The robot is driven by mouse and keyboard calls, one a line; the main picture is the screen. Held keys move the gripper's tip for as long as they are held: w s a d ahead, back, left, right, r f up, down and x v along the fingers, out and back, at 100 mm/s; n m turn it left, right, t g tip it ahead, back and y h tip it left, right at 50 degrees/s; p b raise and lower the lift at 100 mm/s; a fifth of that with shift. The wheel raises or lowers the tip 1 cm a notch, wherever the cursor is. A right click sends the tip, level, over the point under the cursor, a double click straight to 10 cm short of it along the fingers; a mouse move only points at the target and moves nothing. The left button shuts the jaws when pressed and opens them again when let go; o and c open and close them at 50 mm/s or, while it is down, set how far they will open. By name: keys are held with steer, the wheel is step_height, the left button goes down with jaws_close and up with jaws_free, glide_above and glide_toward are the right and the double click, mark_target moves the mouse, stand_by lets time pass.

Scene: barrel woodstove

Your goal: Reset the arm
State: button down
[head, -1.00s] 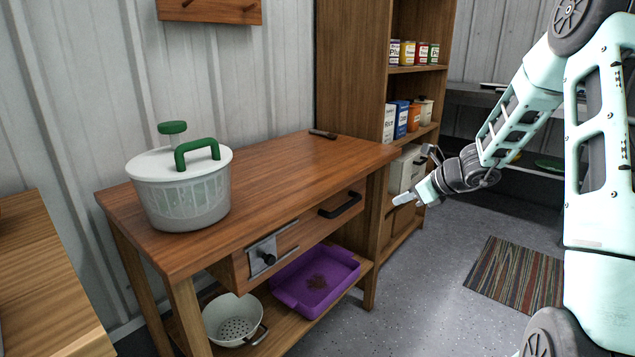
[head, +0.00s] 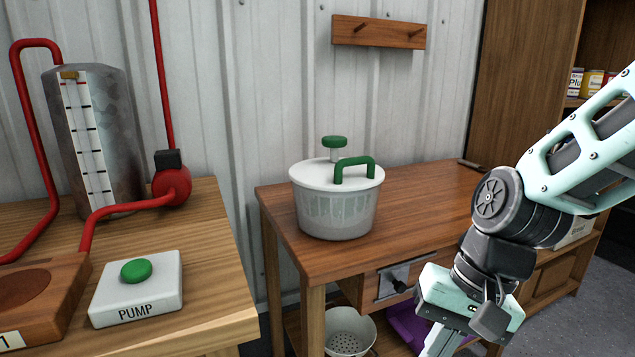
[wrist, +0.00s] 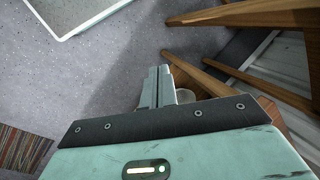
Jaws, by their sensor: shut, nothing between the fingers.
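My gripper (head: 447,344) is at the lower right of the head view, in front of the wooden table with the drawer, pointing downward. Its fingertips are cut off by the lower edge there. In the wrist view my gripper (wrist: 159,75) shows its two fingers pressed together with nothing between them. Grey floor and wooden table legs lie beyond the fingers.
A white salad spinner (head: 338,200) with green handles stands on the wooden table (head: 430,200). A colander (head: 348,332) and a purple bin (head: 410,325) are on its lower shelf. At left another table (head: 215,240) holds a metal tank (head: 118,140) and a pump button box (head: 137,290).

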steer(key=s+a+n+h, duration=0.1)
steer(key=s+n+h, duration=0.2)
steer(key=s+n, duration=0.7)
step_height(320, 180, up, 23)
steer(key=p, duration=2.2)
steer(key=shift+w+f+t, duration=0.2)
steer(key=shift+w+t, duration=0.05)
steer(key=shift+t, duration=0.05)
